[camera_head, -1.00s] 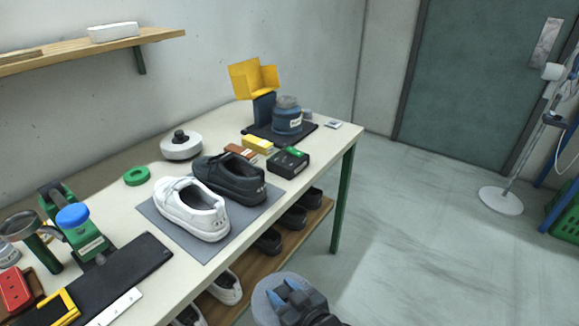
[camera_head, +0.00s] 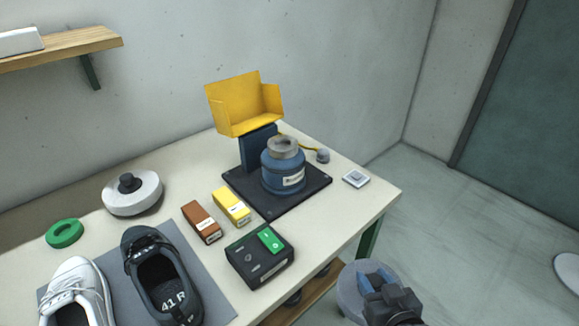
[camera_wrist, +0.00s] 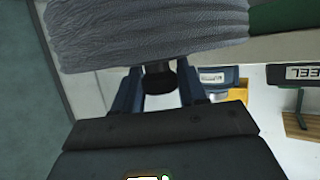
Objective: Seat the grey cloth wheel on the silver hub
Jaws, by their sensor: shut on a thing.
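My gripper (camera_head: 372,277), with blue fingers, is at the lower right of the head view, off the table's right front edge. It is shut on the grey cloth wheel (camera_head: 349,291), which is partly hidden behind the fingers. In the wrist view the wheel's ribbed cloth rim (camera_wrist: 150,30) fills the top, and a black knob (camera_wrist: 158,80) sits between the fingers. The silver hub (camera_head: 284,145) is on top of the blue motor housing (camera_head: 283,170) on a black base plate. The wheel is apart from the hub, to its lower right.
A yellow guard (camera_head: 243,105) stands behind the hub.

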